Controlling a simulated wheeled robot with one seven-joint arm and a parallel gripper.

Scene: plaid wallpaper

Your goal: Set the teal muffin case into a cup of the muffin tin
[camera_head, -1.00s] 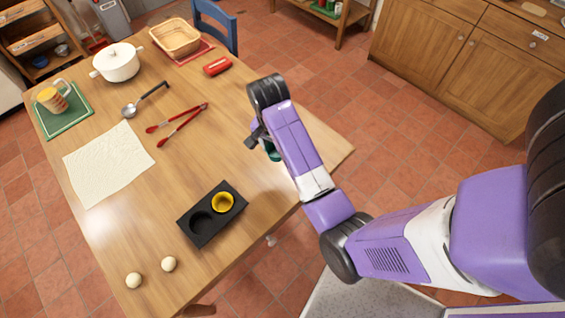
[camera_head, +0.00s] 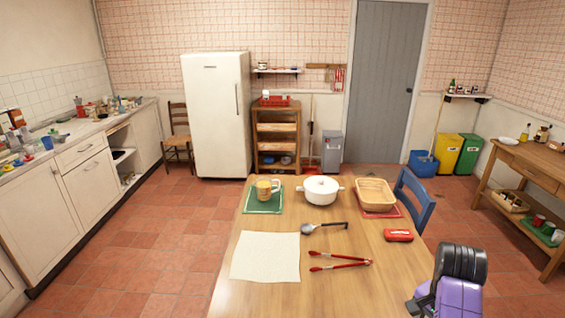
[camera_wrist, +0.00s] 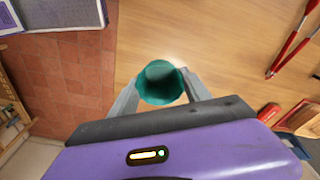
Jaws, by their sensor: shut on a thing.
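The teal muffin case (camera_wrist: 161,85) is between the two fingers of my gripper (camera_wrist: 160,78) in the wrist view, and they are shut on it. Its open top faces the wrist camera. Behind it are the wooden table top and, to the left, the table's edge; its height above the wood is hard to judge. In the head view my arm shows at the lower right, over the table's right side, and the case is hidden. The muffin tin is outside both current views; the earlier head view shows it on the table's near part, with a yellow case in one cup.
A blue chair (camera_head: 415,200) stands at the right edge.

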